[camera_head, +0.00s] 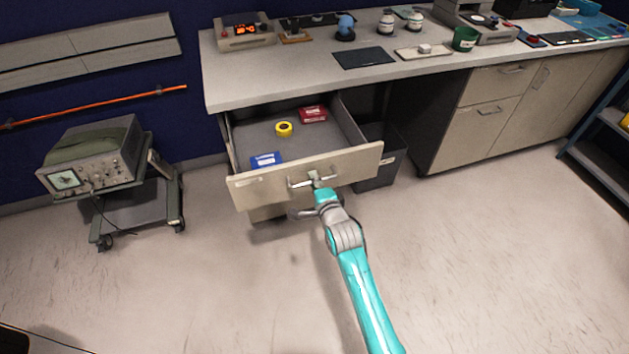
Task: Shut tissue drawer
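The drawer (245,188) is pulled well out from under the left end of the workbench. Inside it lie a blue box (265,160) at the front left, a yellow tape roll (284,129) in the middle and a red box (313,114) at the back right. The drawer's metal handle (301,183) is on the front panel. My gripper (315,180) is at the right part of this handle, with the turquoise arm reaching up from below. The fingers are too small to tell whether they are shut on the handle or only touching it.
A cart with an oscilloscope (82,182) stands left of the drawer. A dark bin (378,176) stands close to the drawer's right side under the workbench (290,76). The floor in front is clear. A blue shelf (600,150) stands at the far right.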

